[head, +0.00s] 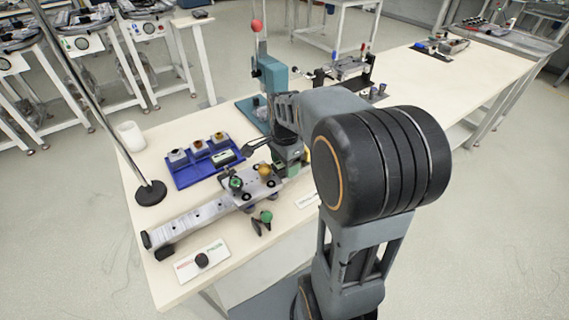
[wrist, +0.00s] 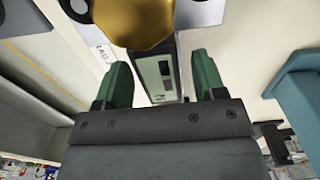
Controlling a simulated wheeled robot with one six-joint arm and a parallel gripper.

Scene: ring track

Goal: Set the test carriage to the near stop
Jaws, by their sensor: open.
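The carriage (head: 256,187) is a flat metal plate on the long pale rail (head: 195,219), toward the rail's right part. It carries a green knob (head: 236,183) and a gold knob (head: 265,170). A dark end stop (head: 147,240) is at the rail's front left end. My gripper (head: 281,166) is over the rail's right part, just right of the gold knob and partly hidden by my arm. In the wrist view the green fingers of my gripper (wrist: 162,75) are apart, with the gold knob (wrist: 133,20) beyond them. No grip on it shows.
A blue tray (head: 185,177) with small parts lies behind the rail. A lamp pole base (head: 151,193) and white cup (head: 130,135) stand left. A teal press (head: 270,75) stands behind my gripper.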

